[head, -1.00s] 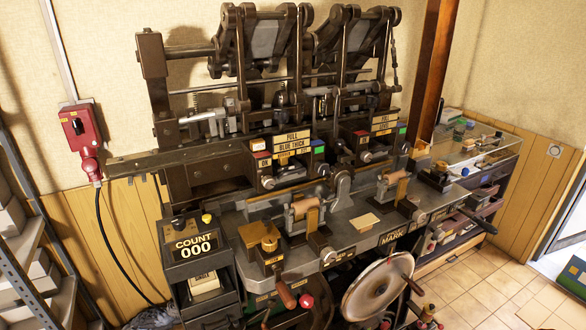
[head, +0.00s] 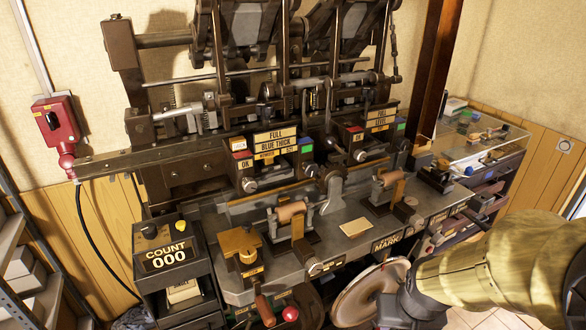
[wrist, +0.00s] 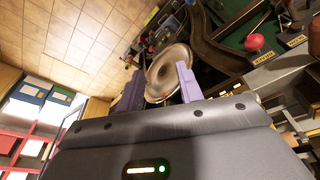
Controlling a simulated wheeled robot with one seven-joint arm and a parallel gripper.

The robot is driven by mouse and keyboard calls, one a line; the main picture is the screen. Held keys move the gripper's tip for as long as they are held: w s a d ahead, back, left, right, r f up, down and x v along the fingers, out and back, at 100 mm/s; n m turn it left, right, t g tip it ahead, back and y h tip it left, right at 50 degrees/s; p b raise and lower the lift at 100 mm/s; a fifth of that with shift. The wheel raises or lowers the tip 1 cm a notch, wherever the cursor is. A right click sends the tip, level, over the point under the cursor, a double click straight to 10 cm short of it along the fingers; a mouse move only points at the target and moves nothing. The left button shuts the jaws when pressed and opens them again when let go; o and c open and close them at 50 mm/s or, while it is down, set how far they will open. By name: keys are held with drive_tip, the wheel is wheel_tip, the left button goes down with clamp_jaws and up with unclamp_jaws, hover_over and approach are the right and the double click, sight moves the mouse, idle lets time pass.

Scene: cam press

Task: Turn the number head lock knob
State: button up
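I cannot tell which knob is the number head lock knob. A round metal knob (head: 249,184) sits below the left sign stack, which reads FULL, BLUE THICK and smaller labels. A similar knob (head: 359,156) sits below the right stack. A small knob (head: 315,268) is on the bench's front edge, below a copper-coloured roller (head: 292,211). My gripper (wrist: 158,82) is open and empty in the wrist view, its lilac fingers apart. The pale handwheel (wrist: 170,72) shows beyond them.
The handwheel (head: 368,292) stands before the bench, partly behind my arm. A COUNT 000 box (head: 167,256) and a brass block (head: 238,243) are at left. A red ball handle (head: 291,313) sticks out at the front. A glass case (head: 485,140) stands at right.

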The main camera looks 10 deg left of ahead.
drive_tip(key=shift+w+d, duration=0.15)
drive_tip(key=shift+d, duration=0.05)
drive_tip(key=o, duration=0.3)
drive_tip(key=shift+s, duration=0.2)
drive_tip(key=shift+o, duration=1.2)
drive_tip(key=shift+w+r, duration=0.1)
drive_tip(key=shift+w, duration=0.15)
drive_tip(key=w+a+r+n+t+y+p, duration=0.25)
drive_tip(key=w+n+t+p, duration=0.35)
drive_tip(key=w, duration=1.1)
drive_tip(key=w+a+r+t+y+p, duration=0.3)
drive_tip(key=w+a+r+t+y, duration=0.2)
drive_tip(key=a+r+t+y, duration=0.1)
drive_tip(key=shift+a+r+n+y, duration=0.3)
drive_tip(key=shift+a+r+y, duration=0.45)
drive_tip(key=shift+a, duration=0.45)
